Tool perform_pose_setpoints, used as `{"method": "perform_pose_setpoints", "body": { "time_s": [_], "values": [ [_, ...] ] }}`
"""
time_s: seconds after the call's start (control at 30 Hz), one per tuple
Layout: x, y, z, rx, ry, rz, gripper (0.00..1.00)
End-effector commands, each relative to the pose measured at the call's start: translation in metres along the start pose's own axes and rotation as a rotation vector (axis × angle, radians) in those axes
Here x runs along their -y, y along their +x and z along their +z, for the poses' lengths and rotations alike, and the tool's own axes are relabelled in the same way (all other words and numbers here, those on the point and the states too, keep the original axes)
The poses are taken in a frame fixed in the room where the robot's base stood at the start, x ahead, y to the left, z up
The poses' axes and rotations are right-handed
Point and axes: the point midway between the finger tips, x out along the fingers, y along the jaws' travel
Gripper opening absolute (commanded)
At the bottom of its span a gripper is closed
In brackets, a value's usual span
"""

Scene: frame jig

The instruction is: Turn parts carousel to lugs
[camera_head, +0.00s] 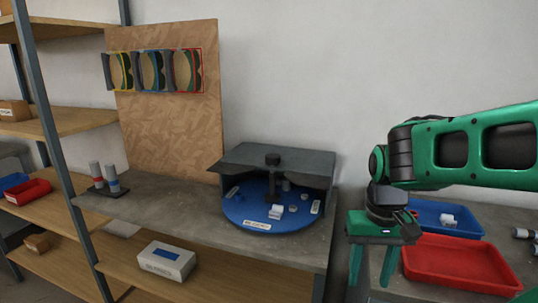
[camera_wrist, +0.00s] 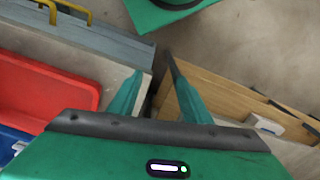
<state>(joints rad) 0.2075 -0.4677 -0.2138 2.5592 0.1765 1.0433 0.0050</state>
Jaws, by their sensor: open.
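The parts carousel (camera_head: 256,220) is a round blue turntable on the grey bench, partly under a dark grey hood (camera_head: 290,160). I cannot tell which parts are lugs. My gripper (camera_head: 385,262) hangs pointing down to the right of the carousel, clear of it. In the wrist view my gripper (camera_wrist: 155,75) has its fingers apart with nothing between them.
A red tray (camera_head: 460,264) and a blue tray (camera_head: 430,216) lie on the right bench, beside my gripper. A gap separates the two benches. A chipboard panel (camera_head: 165,120), shelf posts and two grey cylinders (camera_head: 104,176) stand left. A white box (camera_head: 166,261) lies on the lower shelf.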

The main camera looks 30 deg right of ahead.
Motion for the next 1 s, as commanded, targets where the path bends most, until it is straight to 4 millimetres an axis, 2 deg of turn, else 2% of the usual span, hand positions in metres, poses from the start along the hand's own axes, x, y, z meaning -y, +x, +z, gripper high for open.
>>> {"method": "perform_pose_setpoints", "body": {
  "time_s": [0.03, 0.07, 0.17, 0.27, 0.37, 0.5, 0.7, 0.9, 1.0],
  "values": [
    [-0.005, -0.007, 0.006, -0.013, 0.005, -0.007, 0.58],
    [-0.005, -0.010, 0.004, -0.014, 0.012, -0.007, 0.59],
    [0.002, -0.027, -0.016, -0.017, 0.058, -0.002, 0.59],
    [0.012, -0.056, -0.052, -0.019, 0.140, 0.006, 0.59],
    [0.028, -0.091, -0.097, -0.025, 0.245, 0.013, 0.59],
    [0.058, -0.136, -0.157, -0.031, 0.393, 0.018, 0.59],
    [0.110, -0.187, -0.233, -0.036, 0.591, 0.017, 0.59],
    [0.168, -0.223, -0.296, -0.034, 0.782, 0.008, 0.59],
    [0.193, -0.235, -0.319, -0.030, 0.866, 0.002, 0.59]
  ]
}}
